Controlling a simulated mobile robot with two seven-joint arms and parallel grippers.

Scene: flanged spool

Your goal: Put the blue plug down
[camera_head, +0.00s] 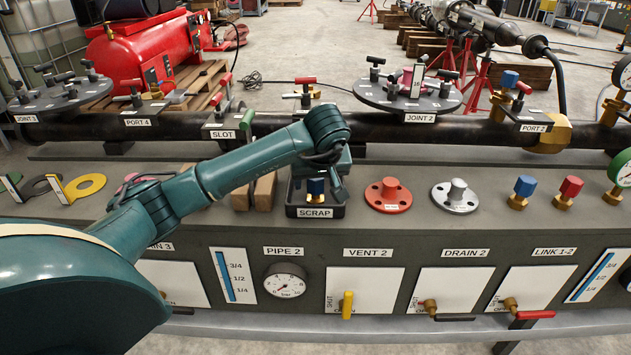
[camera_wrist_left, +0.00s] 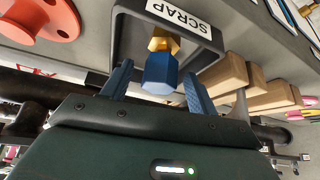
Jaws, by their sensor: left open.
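A blue plug (camera_head: 316,187) with a brass lower part stands in the black SCRAP tray (camera_head: 316,212) on the bench, partly hidden by my left gripper in the head view. My left gripper (camera_head: 322,185) is over the tray. In the left wrist view the blue plug (camera_wrist_left: 160,75) lies between the two blue fingers of my left gripper (camera_wrist_left: 158,88). The fingers are open, with a gap on each side of the plug. A second blue plug (camera_head: 525,186) stands on the bench to the right. My right gripper is not in view.
Wooden blocks (camera_head: 256,190) stand left of the tray. A red flange (camera_head: 388,195), a silver flange (camera_head: 455,196) and a red plug (camera_head: 570,187) stand to its right. A black pipe (camera_head: 380,130) runs behind, with the JOINT 2 flange (camera_head: 372,97) above it.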

